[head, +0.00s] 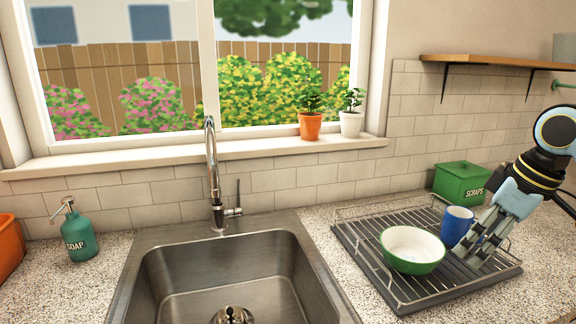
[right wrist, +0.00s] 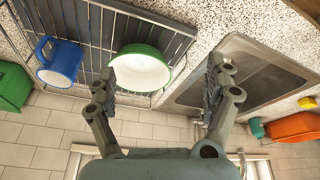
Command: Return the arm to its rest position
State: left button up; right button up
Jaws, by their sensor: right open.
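My right gripper (head: 482,245) is at the right of the head view, pointing down over the right part of the dish rack (head: 349,232). In the right wrist view the right gripper (right wrist: 160,80) has its two fingers spread wide with nothing held between them. A green bowl with a white inside (head: 412,250) sits in the rack, and it also shows near the left finger in the wrist view (right wrist: 142,70). A blue mug (head: 457,226) stands behind the bowl, close to the gripper. My left gripper is not in view.
A green scraps box (head: 462,183) stands behind the rack. A steel sink (head: 160,262) with a tall faucet (head: 212,170) is left of the rack. A soap bottle (head: 79,238) and an orange container (head: 8,247) are at the left. A wooden shelf (head: 490,63) juts out above right.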

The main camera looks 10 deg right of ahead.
jog(key=s+a+f+m, duration=0.1)
jog(key=s+a+f, duration=0.7)
jog(key=s+a, duration=0.2)
jog(key=s+a+m+h, duration=0.2)
jog(key=s+a+m, duration=0.15)
jog(key=s, duration=0.85)
jog(key=s+d+f+g+b, duration=0.2)
jog(key=f+b, duration=0.8)
jog(key=f, duration=2.8)
pick_arm(q)
notch_tip(320, 180, down, 16)
jog(key=s+b, duration=0.2)
jog(key=b, duration=0.3)
jog(key=shift+a+g+b, duration=0.3)
jog(key=shift+a+b, duration=0.1)
jog(key=shift+a, duration=0.05)
pick_arm(e)
jog(key=s+f, duration=1.9)
jog(key=f, duration=0.1)
jog(key=shift+d+m, duration=0.35)
jog(key=shift+d, duration=0.1)
